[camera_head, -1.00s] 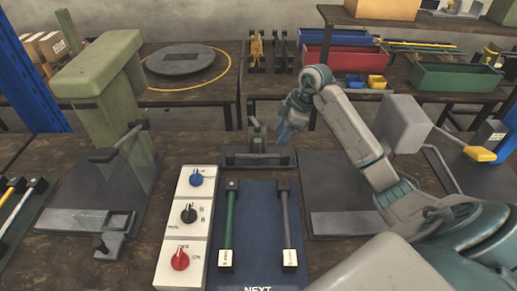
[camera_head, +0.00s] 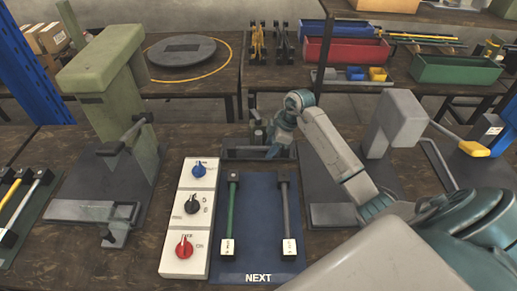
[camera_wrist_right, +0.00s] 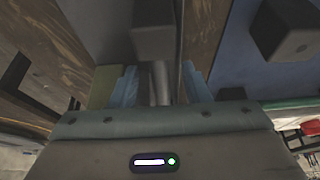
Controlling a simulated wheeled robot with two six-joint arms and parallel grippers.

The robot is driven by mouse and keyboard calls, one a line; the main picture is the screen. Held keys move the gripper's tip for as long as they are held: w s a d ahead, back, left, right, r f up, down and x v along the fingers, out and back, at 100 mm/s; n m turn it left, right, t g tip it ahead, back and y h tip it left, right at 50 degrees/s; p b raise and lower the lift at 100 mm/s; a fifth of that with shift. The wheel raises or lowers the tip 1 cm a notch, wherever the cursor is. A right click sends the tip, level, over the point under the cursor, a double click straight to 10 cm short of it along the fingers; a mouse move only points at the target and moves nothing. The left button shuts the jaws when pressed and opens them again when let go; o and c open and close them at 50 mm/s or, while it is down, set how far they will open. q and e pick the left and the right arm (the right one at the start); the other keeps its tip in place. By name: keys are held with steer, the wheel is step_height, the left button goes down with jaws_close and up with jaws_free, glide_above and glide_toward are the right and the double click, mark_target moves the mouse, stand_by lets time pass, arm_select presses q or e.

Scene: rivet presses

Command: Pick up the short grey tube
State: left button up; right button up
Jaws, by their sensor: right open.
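A grey tube (camera_head: 286,210) with a dark block at its far end and a white tag block at its near end lies on the right side of the blue mat (camera_head: 258,235). My right gripper (camera_head: 273,151) is at the small dark fixture (camera_head: 232,153) just beyond the mat's far edge. In the right wrist view, my right gripper (camera_wrist_right: 160,88) is open, with a grey cylindrical piece (camera_wrist_right: 160,82) between its fingers and a dark block (camera_wrist_right: 154,32) beyond. I cannot tell whether the fingers touch it. My left gripper is out of view.
A green tube (camera_head: 233,208) lies on the mat's left. A white panel with knobs (camera_head: 187,222) stands beside it. A green press (camera_head: 112,95) is at left and a grey press (camera_head: 398,120) at right. Several more tubes lie at far left (camera_head: 20,205).

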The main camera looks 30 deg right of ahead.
jaws_close()
